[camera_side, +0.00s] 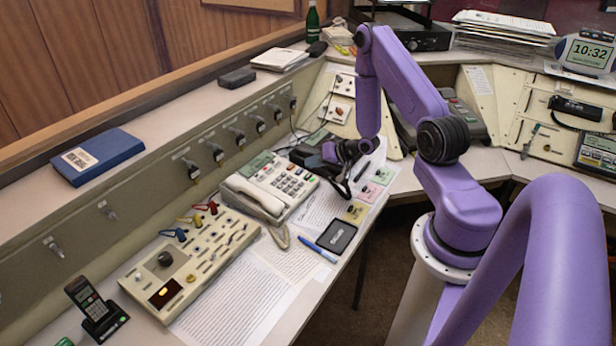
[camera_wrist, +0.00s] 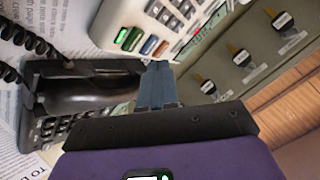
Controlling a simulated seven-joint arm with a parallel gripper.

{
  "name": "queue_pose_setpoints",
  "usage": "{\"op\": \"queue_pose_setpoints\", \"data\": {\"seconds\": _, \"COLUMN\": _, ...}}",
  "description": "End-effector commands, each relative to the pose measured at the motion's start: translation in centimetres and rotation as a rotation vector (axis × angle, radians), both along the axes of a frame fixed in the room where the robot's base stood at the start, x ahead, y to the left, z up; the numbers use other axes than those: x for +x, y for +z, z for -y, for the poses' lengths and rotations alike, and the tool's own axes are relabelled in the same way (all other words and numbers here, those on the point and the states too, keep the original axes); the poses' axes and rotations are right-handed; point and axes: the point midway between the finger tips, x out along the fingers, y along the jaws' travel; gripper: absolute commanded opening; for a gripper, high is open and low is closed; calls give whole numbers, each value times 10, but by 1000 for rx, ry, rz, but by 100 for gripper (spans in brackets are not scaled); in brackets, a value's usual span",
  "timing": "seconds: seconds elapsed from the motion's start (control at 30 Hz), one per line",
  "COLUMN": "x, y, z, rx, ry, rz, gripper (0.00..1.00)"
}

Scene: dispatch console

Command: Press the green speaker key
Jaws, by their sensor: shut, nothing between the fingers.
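The white desk phone (camera_side: 272,186) sits on the near desk in the side view, its handset on its left side. In the wrist view the phone (camera_wrist: 145,17) is cut by the top edge, with a short row of coloured keys. The bright green key (camera_wrist: 121,36) is at the left end, beside a darker green one. My gripper (camera_wrist: 157,68) is shut and empty, its tips below and right of the green key in the picture, apart from it. In the side view my gripper (camera_side: 330,152) is over the black phone, to the right of the white phone; its tips are hard to make out.
The black phone (camera_wrist: 85,95) with its handset and coiled cord lies beside the white phone. A beige switch panel (camera_side: 190,262) stands to the left. A wall ledge with several plugs (camera_side: 238,134) runs behind. Papers and a black pad (camera_side: 337,236) lie in front.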

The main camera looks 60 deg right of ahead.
Motion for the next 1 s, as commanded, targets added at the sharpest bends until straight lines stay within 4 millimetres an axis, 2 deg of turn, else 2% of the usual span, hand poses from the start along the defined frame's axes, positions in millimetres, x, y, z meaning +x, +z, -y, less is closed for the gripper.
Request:
{"op": "queue_pose_setpoints", "data": {"seconds": 0.2, "x": -2, "y": 20, "z": 0, "rx": -1, "ry": 1, "rz": 2, "gripper": 0}}
{"op": "queue_pose_setpoints", "data": {"seconds": 0.4, "x": -5, "y": 30, "z": 0, "rx": 0, "ry": 0, "rz": 0, "gripper": 0}}
{"op": "queue_pose_setpoints", "data": {"seconds": 1.0, "x": -5, "y": 31, "z": 0, "rx": 0, "ry": 1, "rz": -1, "gripper": 0}}
